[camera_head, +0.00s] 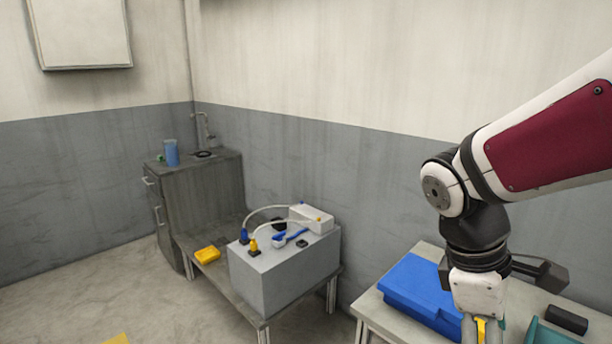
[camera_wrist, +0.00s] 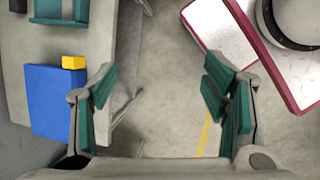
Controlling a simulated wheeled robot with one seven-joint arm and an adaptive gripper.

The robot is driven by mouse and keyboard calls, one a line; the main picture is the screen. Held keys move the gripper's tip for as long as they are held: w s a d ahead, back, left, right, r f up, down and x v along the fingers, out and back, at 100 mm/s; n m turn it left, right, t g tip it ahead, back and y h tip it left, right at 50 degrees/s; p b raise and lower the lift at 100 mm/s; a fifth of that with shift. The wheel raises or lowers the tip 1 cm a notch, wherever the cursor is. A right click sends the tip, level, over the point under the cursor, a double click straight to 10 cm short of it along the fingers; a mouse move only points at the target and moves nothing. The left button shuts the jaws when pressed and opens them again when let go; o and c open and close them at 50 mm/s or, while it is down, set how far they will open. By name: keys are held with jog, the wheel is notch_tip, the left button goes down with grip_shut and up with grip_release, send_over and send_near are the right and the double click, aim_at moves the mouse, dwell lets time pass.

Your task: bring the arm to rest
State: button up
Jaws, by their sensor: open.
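My gripper (camera_wrist: 158,88) is open in the wrist view, with its teal-padded fingers wide apart and nothing between them. In the head view my arm comes in from the right and bends down, and my gripper (camera_head: 478,296) points downward by the right table. Its fingertips run off the bottom edge there.
The right table (camera_head: 369,302) bears a blue box (camera_head: 416,284), a black block (camera_head: 567,319) and a teal tray (camera_head: 552,335). A grey box (camera_head: 283,275) with cables stands on a low bench; a yellow tray (camera_head: 207,255) is beside it. Floor (camera_head: 110,290) at left is mostly clear.

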jog(key=s+a+r+m+t+y+p, duration=0.3)
jog(key=s+a+r+m+t+y, duration=0.1)
jog(key=s+r+m, duration=0.4)
jog(key=shift+s+a+r+m+t, duration=0.25)
jog(key=shift+s+a+m+t, duration=0.5)
jog(key=shift+m, duration=0.35)
jog(key=shift+d, duration=0.2)
